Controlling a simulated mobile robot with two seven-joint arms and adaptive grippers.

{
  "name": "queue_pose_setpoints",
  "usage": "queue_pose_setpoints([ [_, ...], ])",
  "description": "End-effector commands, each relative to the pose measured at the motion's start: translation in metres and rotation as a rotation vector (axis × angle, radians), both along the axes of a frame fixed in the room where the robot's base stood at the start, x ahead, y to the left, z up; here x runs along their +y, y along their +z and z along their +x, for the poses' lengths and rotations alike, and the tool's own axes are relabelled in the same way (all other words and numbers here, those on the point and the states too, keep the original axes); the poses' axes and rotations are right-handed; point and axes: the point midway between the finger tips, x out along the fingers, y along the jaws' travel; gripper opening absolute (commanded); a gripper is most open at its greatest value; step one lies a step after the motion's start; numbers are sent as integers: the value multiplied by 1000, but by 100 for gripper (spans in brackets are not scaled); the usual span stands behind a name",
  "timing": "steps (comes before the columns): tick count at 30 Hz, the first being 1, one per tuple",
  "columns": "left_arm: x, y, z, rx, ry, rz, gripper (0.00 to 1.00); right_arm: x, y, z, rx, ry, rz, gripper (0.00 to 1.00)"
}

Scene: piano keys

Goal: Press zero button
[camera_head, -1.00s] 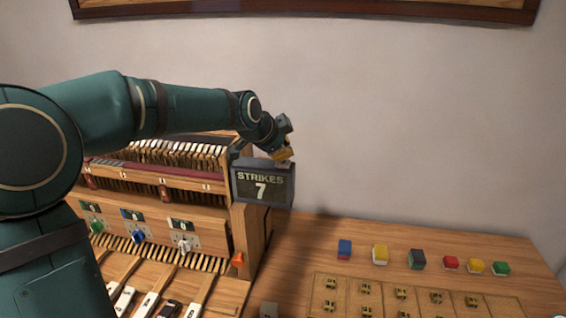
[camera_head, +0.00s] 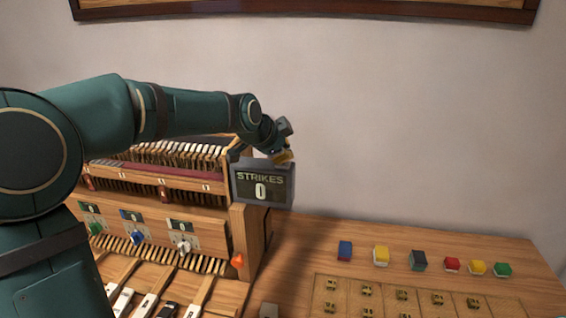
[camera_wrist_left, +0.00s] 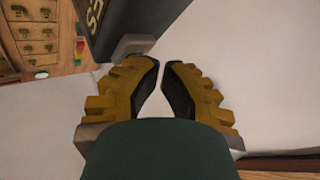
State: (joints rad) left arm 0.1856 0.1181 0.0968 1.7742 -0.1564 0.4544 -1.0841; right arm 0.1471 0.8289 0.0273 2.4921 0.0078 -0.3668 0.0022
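The dark counter box (camera_head: 262,184) reads "STRIKES 0" and stands on the right end of the wooden piano-key cabinet. My left gripper (camera_head: 284,156) is just above and behind the box's upper right corner in the head view. In the left wrist view my left gripper (camera_wrist_left: 163,64) has its yellow fingertips almost together with nothing between them. A small grey piece (camera_wrist_left: 133,46) sticks out from the box's edge close to the fingertips; it may be the zero button. I cannot tell whether they touch. My right gripper is not in view.
Three small dials with coloured knobs (camera_head: 137,237) sit on the cabinet front above the keys. Several coloured blocks (camera_head: 381,256) stand on the table at right, behind a wooden tray (camera_head: 420,286) with small brass pieces. The wall is behind.

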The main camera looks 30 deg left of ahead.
Motion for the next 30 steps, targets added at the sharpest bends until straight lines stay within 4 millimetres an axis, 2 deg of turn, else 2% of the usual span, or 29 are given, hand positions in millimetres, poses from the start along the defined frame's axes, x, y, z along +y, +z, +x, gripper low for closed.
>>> queue_pose_setpoints([
  [7, 0, 1, 0, 3, 0, 0, 0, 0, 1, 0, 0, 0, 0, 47],
  [16, 0, 16, 0, 1, 0, 0, 0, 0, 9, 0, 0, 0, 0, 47],
  [30, 0, 21, 0, 1, 0, 0, 0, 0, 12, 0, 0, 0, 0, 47],
])
